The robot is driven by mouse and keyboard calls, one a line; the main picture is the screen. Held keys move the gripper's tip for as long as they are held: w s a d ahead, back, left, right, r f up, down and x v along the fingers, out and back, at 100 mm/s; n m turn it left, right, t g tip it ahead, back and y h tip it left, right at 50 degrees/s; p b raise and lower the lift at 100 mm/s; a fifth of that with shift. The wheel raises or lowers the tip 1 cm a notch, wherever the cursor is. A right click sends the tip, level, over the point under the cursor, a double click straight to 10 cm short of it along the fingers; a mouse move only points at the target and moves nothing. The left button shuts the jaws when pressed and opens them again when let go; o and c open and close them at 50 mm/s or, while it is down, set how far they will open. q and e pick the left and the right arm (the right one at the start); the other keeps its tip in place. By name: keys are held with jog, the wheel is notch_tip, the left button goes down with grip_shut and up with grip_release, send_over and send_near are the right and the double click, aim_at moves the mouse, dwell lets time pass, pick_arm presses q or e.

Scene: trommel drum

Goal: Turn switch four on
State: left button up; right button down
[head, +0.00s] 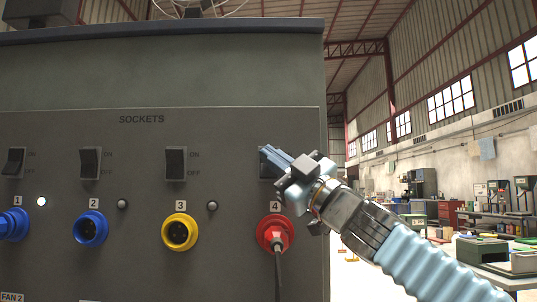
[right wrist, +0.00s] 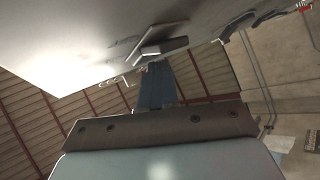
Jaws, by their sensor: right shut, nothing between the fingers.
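Switch four (head: 265,171) is a dark rocker above socket 4 on the grey panel. In the head view my right gripper (head: 269,154) covers most of it, so its position cannot be read there. My right gripper is shut and empty, its blue fingers at the upper part of the switch. In the right wrist view a dark rocker (right wrist: 164,47) juts from the panel just beyond the shut fingertips (right wrist: 155,68); I cannot tell whether they touch. Socket 4 (head: 264,231) is red with a red plug and dark cable in it. My left gripper is not in view.
Switches one (head: 14,161), two (head: 90,163) and three (head: 176,163) are to the left. The lamp by socket 1 (head: 41,201) is lit; those by blue socket 2 (head: 122,204) and yellow socket 3 (head: 212,206) are dark. Right of the panel is open hall with workbenches (head: 470,250).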

dwell(0.4)
jog(key=shift+s+f+b, duration=0.2)
jog(key=shift+s+b, duration=0.15)
jog(key=shift+s, duration=0.1)
jog(key=shift+s+f+b, duration=0.2)
jog(key=shift+s+b, duration=0.1)
jog(key=shift+s, duration=0.15)
jog(key=shift+s+f+b, duration=0.35)
jog(key=shift+s+b, duration=0.15)
jog(key=shift+s, duration=0.15)
jog(key=shift+s+f+b, duration=0.35)
jog(key=shift+s+b, duration=0.1)
jog(key=shift+s, duration=0.15)
jog(key=shift+s+f+b, duration=0.15)
jog(key=shift+s+b, duration=0.1)
jog(key=shift+s, duration=0.3)
jog(key=shift+s+f+b, duration=0.15)
jog(key=shift+s+b, duration=0.1)
jog(key=shift+s, duration=0.3)
